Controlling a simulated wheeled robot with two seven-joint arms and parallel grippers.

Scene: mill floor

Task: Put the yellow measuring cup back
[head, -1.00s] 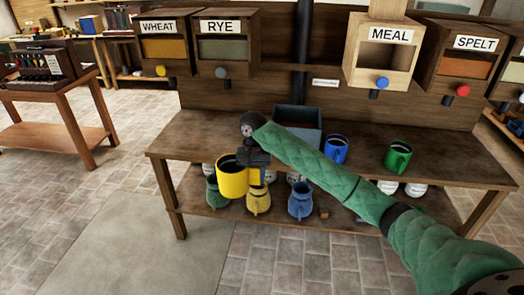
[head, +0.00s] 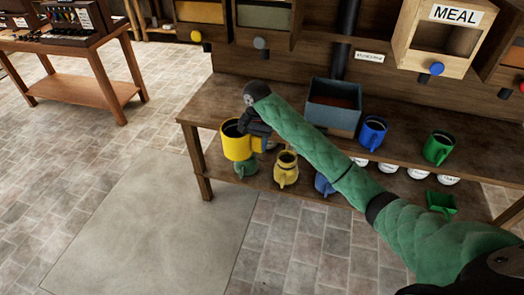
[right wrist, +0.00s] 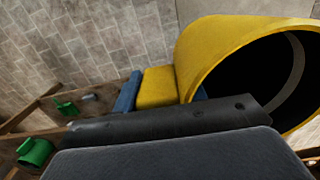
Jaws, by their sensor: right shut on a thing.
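The yellow measuring cup (head: 237,142) is held at the front left edge of the upper bench shelf. My right gripper (head: 256,133) is shut on it, on its right side where the handle is. The cup looks roughly upright, and its dark inside shows. In the right wrist view the yellow cup (right wrist: 205,55) fills the upper right, next to the dark finger (right wrist: 170,120). A blue cup (head: 373,132) and a green cup (head: 438,148) stand on the upper shelf to the right. My left gripper is not in view.
A grey-blue bin (head: 334,108) stands on the upper shelf (head: 205,105). The lower shelf holds a yellow jug (head: 286,169), a green jug (head: 246,168), a blue jug (head: 325,183) and a green scoop (head: 441,203). The MEAL box (head: 440,40) hangs above. The upper shelf's left end is bare.

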